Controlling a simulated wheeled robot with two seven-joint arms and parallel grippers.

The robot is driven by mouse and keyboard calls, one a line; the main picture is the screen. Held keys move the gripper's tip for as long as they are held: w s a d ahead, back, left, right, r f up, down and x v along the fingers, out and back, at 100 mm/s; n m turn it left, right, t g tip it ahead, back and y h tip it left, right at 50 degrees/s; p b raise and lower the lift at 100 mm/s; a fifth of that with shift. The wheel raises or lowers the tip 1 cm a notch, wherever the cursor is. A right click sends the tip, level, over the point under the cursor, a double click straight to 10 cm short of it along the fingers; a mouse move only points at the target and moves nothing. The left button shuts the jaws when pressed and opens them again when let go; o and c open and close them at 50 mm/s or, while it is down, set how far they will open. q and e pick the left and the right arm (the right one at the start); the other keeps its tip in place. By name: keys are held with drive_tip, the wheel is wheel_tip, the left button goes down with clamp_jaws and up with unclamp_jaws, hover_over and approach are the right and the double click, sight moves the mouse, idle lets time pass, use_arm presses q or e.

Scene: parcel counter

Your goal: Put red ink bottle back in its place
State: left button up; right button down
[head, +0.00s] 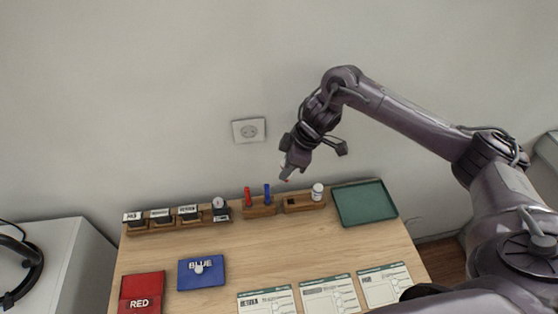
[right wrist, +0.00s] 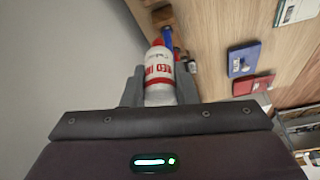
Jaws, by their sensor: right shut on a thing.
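The red ink bottle (right wrist: 160,75) is white with a red label and a red cap, seen large in the right wrist view. My right gripper (right wrist: 158,88) is shut around its body, one finger on each side. In the head view my right gripper (head: 290,172) is in the air above the back of the counter, over the wooden bottle holder (head: 305,208). That holder has a dark empty slot at its left and a white bottle (head: 317,192) at its right. My left gripper is not in view.
A pen block (head: 259,212) with a red and a blue marker stands left of the holder, then a rack of stamps (head: 175,226). A green tray (head: 365,204) is at right. Red (head: 141,293) and blue (head: 201,272) pads and paper cards (head: 330,294) lie in front. The middle is clear.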

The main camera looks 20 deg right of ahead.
wheel_tip(320, 180, down, 7)
drive_tip(key=d+n+b, duration=0.1)
drive_tip(key=b, duration=0.3)
drive_tip(key=shift+d+r+y+b, duration=0.15)
drive_tip(key=shift+d+y+b, duration=0.15)
drive_tip(key=shift+d+b, duration=0.1)
drive_tip(key=shift+s+p, duration=0.15)
drive_tip(key=shift+p, duration=0.2)
idle(0.4)
drive_tip(key=shift+f, duration=0.35)
idle(0.4)
drive_tip(key=shift+f+b, duration=1.6)
drive_tip(key=shift+f, duration=1)
